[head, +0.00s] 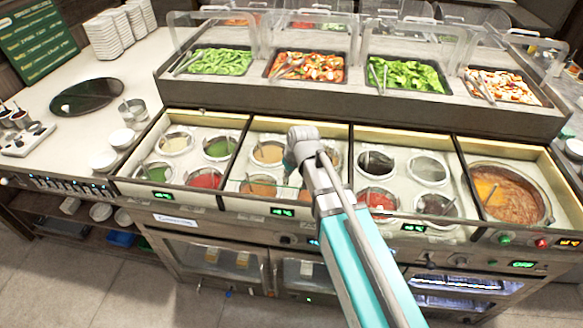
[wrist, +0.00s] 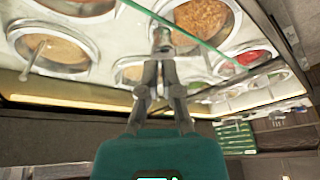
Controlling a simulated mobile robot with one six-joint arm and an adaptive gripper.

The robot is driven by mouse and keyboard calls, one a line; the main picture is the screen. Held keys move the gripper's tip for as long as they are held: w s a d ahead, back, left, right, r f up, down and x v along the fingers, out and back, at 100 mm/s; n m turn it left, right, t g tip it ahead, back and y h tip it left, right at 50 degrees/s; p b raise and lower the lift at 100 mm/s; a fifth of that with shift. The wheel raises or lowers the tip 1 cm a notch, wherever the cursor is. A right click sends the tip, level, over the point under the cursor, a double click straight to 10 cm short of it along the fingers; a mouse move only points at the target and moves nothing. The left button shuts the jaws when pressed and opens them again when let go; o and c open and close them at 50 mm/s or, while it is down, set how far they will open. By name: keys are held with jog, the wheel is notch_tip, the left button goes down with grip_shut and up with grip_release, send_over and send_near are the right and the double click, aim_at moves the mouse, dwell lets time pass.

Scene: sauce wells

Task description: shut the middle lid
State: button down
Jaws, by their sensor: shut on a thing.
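The middle lid appears to be a clear pane; its greenish edge (wrist: 208,56) runs slantwise across the wrist view, over the second sauce bay from the left. A greenish edge (head: 285,180) also shows faintly in the head view. My gripper (wrist: 161,40) is over that bay, its fingers close together on a small metal part, seemingly the lid's handle. The fingers largely hide this part. The lid's exact tilt cannot be told.
The second bay holds a tan sauce (head: 267,152) and a chunky brown one (wrist: 202,18). Sauce bays lie on both sides, with a large brown pot (head: 505,192) at the right. Salad trays (head: 219,62) under clear guards stand behind. A chalkboard (head: 38,45) stands back left.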

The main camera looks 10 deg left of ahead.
aim_at(297, 172)
jog(key=shift+w+r+m+p, duration=0.3)
jog(key=shift+w+r+m, duration=0.05)
jog(key=shift+w+m, duration=0.3)
jog(key=w+d+r+m+g+h+p, duration=0.1)
jog(key=w+d+r+m+g+p, duration=0.3)
jog(key=m, duration=0.7)
notch_tip(297, 172, up, 2)
jog(key=w+g+p, duration=0.1)
jog(key=w+p, duration=0.1)
jog(key=shift+w+r+m+p, duration=0.15)
jog(key=shift+w+m+p, duration=0.2)
jog(key=shift+w, duration=0.05)
jog(key=shift+f, duration=0.2)
jog(key=b+x, duration=0.9)
jog(key=b, duration=0.1)
jog(key=shift+s+f, duration=0.25)
jog(key=shift+f, duration=0.15)
jog(key=s, duration=0.1)
jog(key=a, duration=0.1)
jog(key=s, duration=0.1)
jog(key=shift+s+a+r+p, duration=0.15)
jog(key=shift+s+r+p, duration=0.15)
jog(key=shift+s+a, duration=0.3)
jog(key=shift+s, duration=0.15)
